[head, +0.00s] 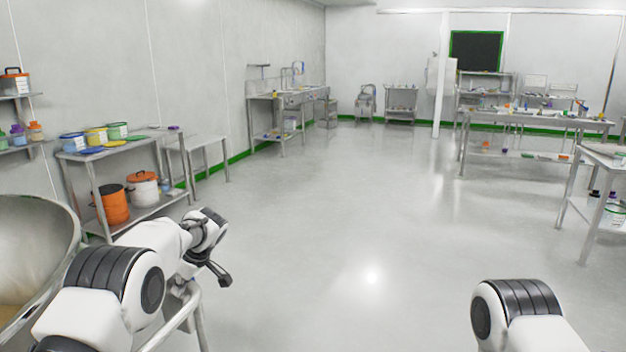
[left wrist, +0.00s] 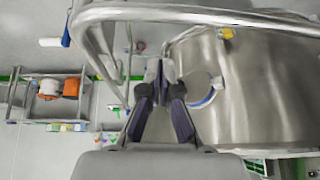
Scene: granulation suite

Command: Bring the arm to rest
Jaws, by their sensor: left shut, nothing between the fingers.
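My left arm (head: 120,280) is white and black and reaches forward from the lower left in the head view. Its gripper (head: 222,276) is dark, shut and empty, above the floor just right of the large steel bowl (head: 38,240). In the left wrist view the shut fingers (left wrist: 159,74) point at a steel tube frame, with the rounded steel vessel (left wrist: 270,90) to their right. I cannot tell whether they touch the frame. Of my right arm only a bent part (head: 515,305) shows at the lower right; its gripper is out of view.
A steel table (head: 135,152) at left holds tubs, with an orange bucket (head: 112,204) and a white bucket (head: 143,190) on its lower shelf. Steel tables with small items stand at right (head: 535,118). The middle floor (head: 350,230) is clear.

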